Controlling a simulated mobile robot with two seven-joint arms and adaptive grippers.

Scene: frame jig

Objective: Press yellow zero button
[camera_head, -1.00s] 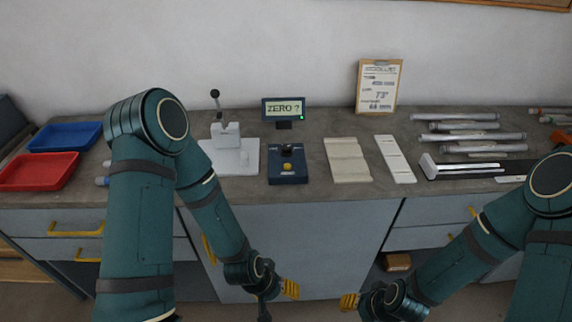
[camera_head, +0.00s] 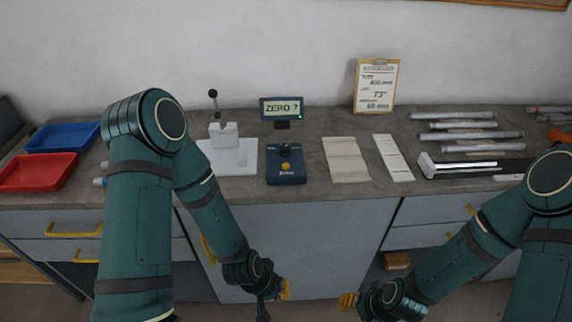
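The yellow button (camera_head: 286,167) is a small round knob on top of a dark blue device (camera_head: 286,179) near the counter's front edge. Behind it a small display (camera_head: 282,107) reads "ZERO ?". My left gripper (camera_head: 275,297) hangs in front of the cabinet, below the counter and well short of the button; its yellow-tipped finger and a dark finger stand apart, and I see nothing between them. My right gripper (camera_head: 354,305) is also low in front of the cabinet, partly cut by the bottom edge; its opening is unclear.
A white press-like fixture (camera_head: 232,155) stands left of the device. Pale flat strips (camera_head: 347,160) lie to its right, with several clear tubes (camera_head: 457,125) beyond. Red (camera_head: 36,172) and blue (camera_head: 64,137) trays sit at far left. A clipboard (camera_head: 376,86) leans on the wall.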

